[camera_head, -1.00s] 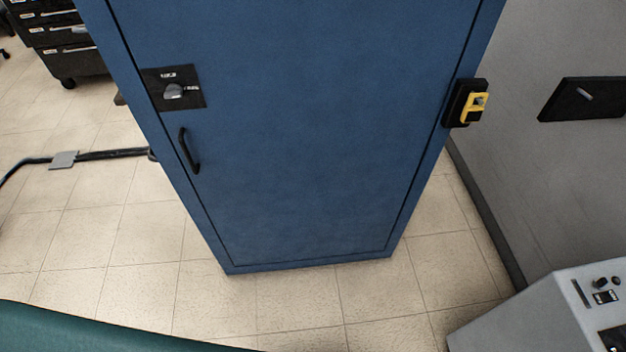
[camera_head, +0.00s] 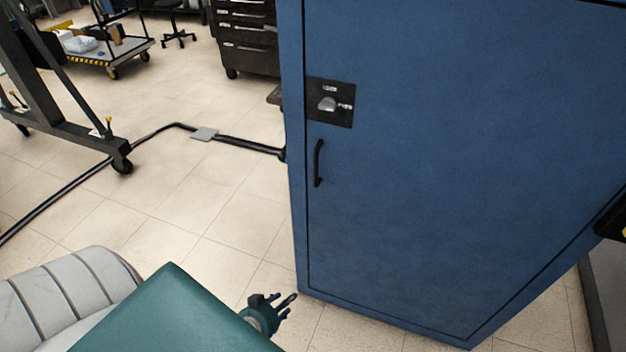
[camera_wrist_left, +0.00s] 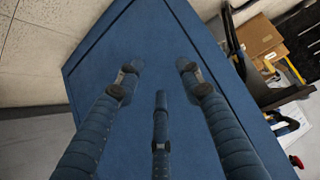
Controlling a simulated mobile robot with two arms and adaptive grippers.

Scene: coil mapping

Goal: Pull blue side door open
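The blue side door (camera_head: 440,170) stands closed on the tall blue cabinet. Its black handle (camera_head: 318,163) is a vertical bar near the left edge, below a black latch plate (camera_head: 330,103) with a grey knob. My left gripper (camera_head: 286,305) is low in the head view, left of the cabinet's bottom corner and well below the handle. In the left wrist view its fingers (camera_wrist_left: 160,85) are spread apart and empty. A blue panel (camera_wrist_left: 150,40) fills the view behind them; the handle does not show there. My right gripper is not in view.
A dark lifting frame (camera_head: 75,130), a cart (camera_head: 110,55) and a drawer chest (camera_head: 248,40) stand behind. Tiled floor (camera_head: 215,205) left of the cabinet is free.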

